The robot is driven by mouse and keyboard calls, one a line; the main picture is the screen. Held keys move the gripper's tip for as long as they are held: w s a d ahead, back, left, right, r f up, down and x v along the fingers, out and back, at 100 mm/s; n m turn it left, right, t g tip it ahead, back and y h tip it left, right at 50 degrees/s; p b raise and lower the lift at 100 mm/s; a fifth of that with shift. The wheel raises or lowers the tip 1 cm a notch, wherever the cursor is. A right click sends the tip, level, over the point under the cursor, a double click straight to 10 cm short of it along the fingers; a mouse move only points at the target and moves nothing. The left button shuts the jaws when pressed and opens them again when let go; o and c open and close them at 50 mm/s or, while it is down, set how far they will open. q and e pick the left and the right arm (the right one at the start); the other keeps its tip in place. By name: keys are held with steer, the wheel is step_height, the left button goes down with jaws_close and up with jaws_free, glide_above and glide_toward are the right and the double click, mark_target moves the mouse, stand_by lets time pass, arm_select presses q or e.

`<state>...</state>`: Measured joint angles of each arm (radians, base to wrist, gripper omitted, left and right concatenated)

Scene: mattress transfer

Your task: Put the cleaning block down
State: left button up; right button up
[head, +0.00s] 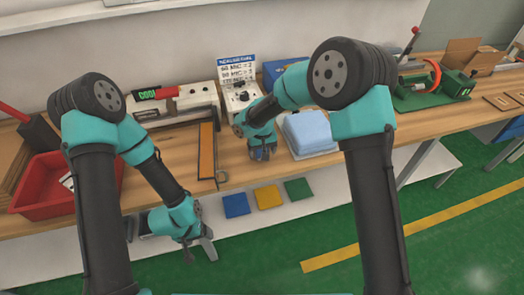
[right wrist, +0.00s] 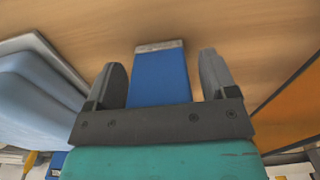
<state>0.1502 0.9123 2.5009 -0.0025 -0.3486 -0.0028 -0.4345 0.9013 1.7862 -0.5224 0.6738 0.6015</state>
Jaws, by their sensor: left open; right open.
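The cleaning block appears to be the blue block with a grey end (right wrist: 160,78) in the right wrist view. It stands between the two fingers of my right gripper (right wrist: 163,82), against the wooden tabletop. Narrow gaps show beside it, so the fingers are open around it and not clamped. In the head view my right gripper (head: 262,153) is low over the table, left of the light blue pad, and mostly hides the block. My left gripper (head: 199,252) is open and empty, hanging in front of the table's front edge.
A light blue pad (head: 308,130) lies right of my right gripper. An orange-and-black frame piece (head: 207,150) is to its left. A red tray (head: 42,200) stands at the far left. Blue (head: 236,205), yellow (head: 268,196) and green (head: 298,188) squares lie below the front edge.

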step_height(320, 180, up, 12)
steer(key=shift+r, duration=0.1)
stand_by(0.5)
stand_by(0.5)
